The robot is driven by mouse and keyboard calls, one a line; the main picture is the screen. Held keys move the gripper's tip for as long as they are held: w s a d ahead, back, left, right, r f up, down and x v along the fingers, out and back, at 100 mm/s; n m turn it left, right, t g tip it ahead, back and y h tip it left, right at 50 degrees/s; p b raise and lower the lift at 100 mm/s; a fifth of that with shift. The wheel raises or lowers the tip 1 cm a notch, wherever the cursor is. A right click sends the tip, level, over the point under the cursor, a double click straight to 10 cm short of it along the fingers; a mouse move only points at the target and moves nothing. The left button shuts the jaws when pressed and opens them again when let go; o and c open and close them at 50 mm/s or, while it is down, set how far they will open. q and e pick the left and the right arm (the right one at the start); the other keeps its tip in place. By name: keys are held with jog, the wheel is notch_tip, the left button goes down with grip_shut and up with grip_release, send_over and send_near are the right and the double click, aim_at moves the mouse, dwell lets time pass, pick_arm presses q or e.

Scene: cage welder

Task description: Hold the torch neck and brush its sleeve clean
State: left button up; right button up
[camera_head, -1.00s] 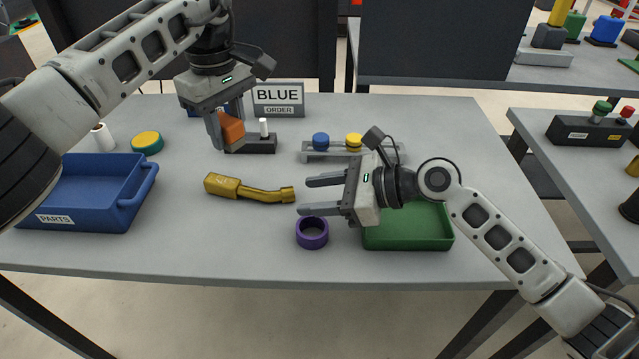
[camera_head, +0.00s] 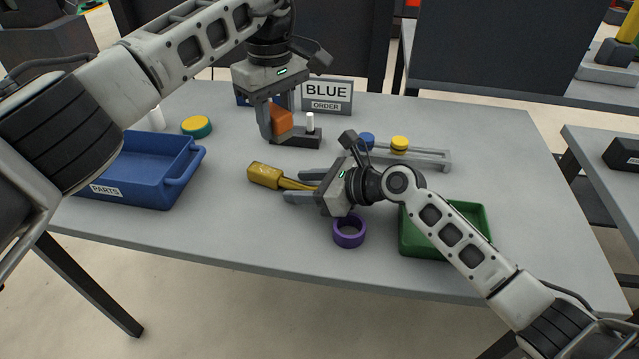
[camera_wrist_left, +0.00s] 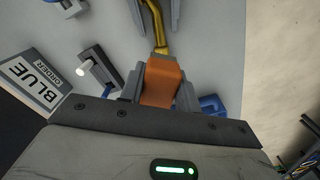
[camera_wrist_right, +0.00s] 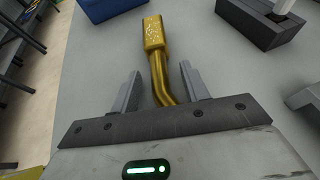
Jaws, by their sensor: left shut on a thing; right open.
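The gold torch neck (camera_head: 265,175) lies on the grey table, with a blocky end at left and a bent thinner tube. In the right wrist view, the torch neck (camera_wrist_right: 157,60) has pale specks on its blocky end. My right gripper (camera_head: 286,190) is open, its fingers on either side of the bent tube with gaps between. My left gripper (camera_head: 276,133) is shut on an orange block (camera_head: 281,121) above the table, behind the torch neck. The orange block (camera_wrist_left: 162,82) also shows in the left wrist view. It may be the brush; no bristles are visible.
A black stand with a white peg (camera_head: 310,124) is close beside my left gripper. A purple ring (camera_head: 349,232) and green tray (camera_head: 476,245) lie near my right arm. The blue PARTS bin (camera_head: 188,165) stands at left. A rail with blue and yellow knobs (camera_head: 427,156) is behind.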

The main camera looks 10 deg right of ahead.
jog(key=shift+a+f, duration=0.1)
grip_shut()
dwell(0.3)
dwell(0.7)
pick_arm(q)
jog(key=shift+w+a, duration=0.4)
jog(key=shift+a, duration=0.3)
jog(key=shift+w+a, duration=0.4)
jog(key=shift+a, duration=0.3)
